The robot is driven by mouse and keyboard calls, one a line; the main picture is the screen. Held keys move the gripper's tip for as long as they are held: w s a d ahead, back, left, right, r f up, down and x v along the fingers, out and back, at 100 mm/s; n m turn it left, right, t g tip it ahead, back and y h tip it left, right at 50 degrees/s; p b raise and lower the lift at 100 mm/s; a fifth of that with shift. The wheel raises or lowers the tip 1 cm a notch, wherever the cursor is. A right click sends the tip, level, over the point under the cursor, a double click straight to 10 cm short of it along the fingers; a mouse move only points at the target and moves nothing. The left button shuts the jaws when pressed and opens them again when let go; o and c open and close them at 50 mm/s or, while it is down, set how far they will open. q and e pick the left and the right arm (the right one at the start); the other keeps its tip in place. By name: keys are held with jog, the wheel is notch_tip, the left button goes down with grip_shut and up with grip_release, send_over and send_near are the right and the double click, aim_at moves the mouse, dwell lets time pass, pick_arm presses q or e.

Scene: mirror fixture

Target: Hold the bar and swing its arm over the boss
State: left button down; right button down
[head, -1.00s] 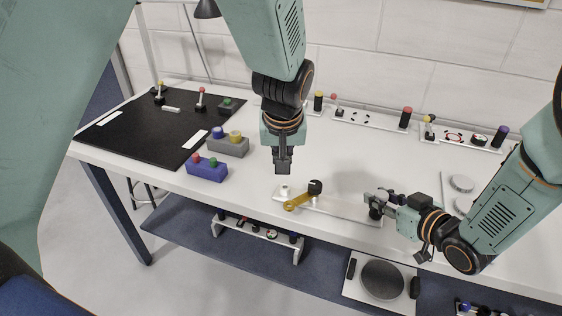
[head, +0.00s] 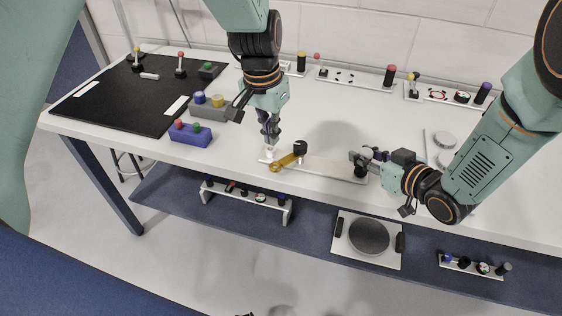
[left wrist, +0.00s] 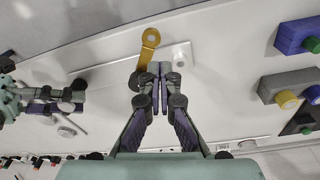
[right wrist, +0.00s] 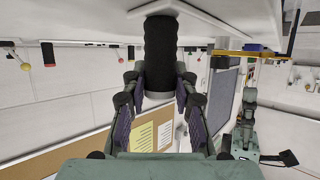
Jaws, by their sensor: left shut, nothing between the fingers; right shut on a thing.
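The white bar (head: 325,168) lies along the front edge of the table. A yellow arm (head: 286,161) with a black knob (head: 300,147) sits on it, its ring end pointing toward the front, away from the white boss (head: 269,152) at the bar's left end. My left gripper (head: 270,143) is shut and empty, low near the boss. In the left wrist view its fingertips (left wrist: 160,70) appear between the yellow arm (left wrist: 147,52) and the boss (left wrist: 181,57); contact is unclear. My right gripper (head: 368,160) is shut on the bar's black handle (right wrist: 160,52).
A blue block (head: 190,134) and a grey block (head: 211,108) stand left of my left gripper. A black mat (head: 125,105) covers the table's left end. Several fixtures with coloured knobs line the back. A lower shelf (head: 310,225) holds more fixtures.

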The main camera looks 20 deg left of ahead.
aim_at(280, 165)
pick_arm(q)
jog(key=m, duration=0.4)
jog(key=shift+s+d+r+g+h, duration=0.1)
jog(key=shift+s+d+g+h, duration=0.05)
jog(key=shift+d+g+h, duration=0.2)
notch_tip(280, 165, up, 3)
jog(key=s+d+m+g+h, duration=0.2)
jog(key=s+d+m+g, duration=0.1)
jog(key=m, duration=1.5)
jog(key=shift+t, duration=0.25)
jog(key=shift+w+a+f, duration=0.15)
jog(key=shift+f, duration=1.5)
jog(key=shift+w+a+f, duration=0.15)
jog(key=shift+a+f, duration=0.05)
jog(key=shift+f, duration=1.4)
jog(key=shift+w+a+f, duration=0.15)
jog(key=shift+f, duration=1.5)
